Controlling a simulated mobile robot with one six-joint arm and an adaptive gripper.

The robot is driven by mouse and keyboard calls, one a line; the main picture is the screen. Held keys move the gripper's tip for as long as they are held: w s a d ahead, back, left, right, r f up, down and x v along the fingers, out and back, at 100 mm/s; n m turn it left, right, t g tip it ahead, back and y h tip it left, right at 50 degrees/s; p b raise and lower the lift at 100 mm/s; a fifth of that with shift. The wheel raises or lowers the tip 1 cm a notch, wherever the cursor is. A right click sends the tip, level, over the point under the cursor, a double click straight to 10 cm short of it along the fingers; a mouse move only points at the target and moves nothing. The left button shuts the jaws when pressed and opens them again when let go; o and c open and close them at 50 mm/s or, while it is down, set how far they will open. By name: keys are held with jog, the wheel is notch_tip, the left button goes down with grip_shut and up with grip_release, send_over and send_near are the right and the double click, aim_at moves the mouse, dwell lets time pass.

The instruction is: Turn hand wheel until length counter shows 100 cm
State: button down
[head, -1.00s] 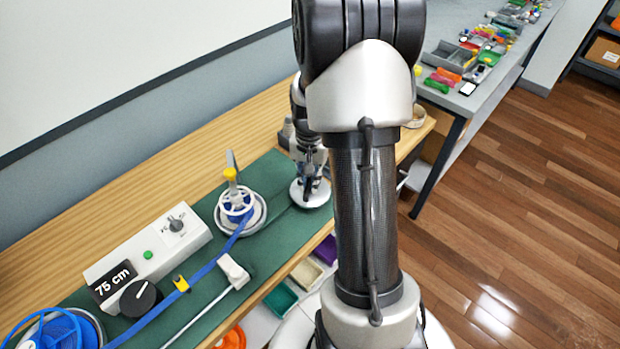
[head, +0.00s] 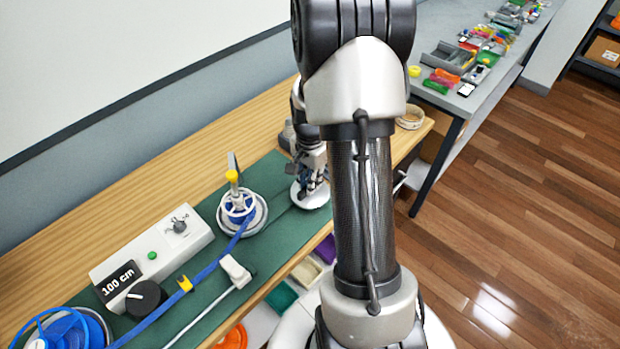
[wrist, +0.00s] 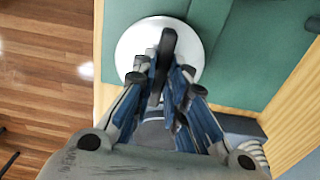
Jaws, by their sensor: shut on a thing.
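The length counter (head: 118,281) on the white box reads 100 cm. The hand wheel (head: 318,200) is a pale disc on the green mat, partly hidden by my gripper (head: 309,184) in the head view. In the wrist view, the hand wheel (wrist: 130,45) lies under the fingers. My gripper (wrist: 166,82) is shut on the wheel's dark upright grip (wrist: 168,44). A blue strap (head: 205,271) runs from the spool (head: 62,333) at lower left past a yellow clip (head: 184,284) to a blue reel (head: 239,208).
The white box (head: 145,252) carries a black knob (head: 145,297), a green button and a small dial. A white-handled tool (head: 233,270) lies on the green mat. Coloured bins stand below the bench front. A second table (head: 430,98) with several small items is at upper right.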

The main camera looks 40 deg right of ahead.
jog(key=c, duration=1.6)
grip_release()
notch_tip(320, 180, up, 12)
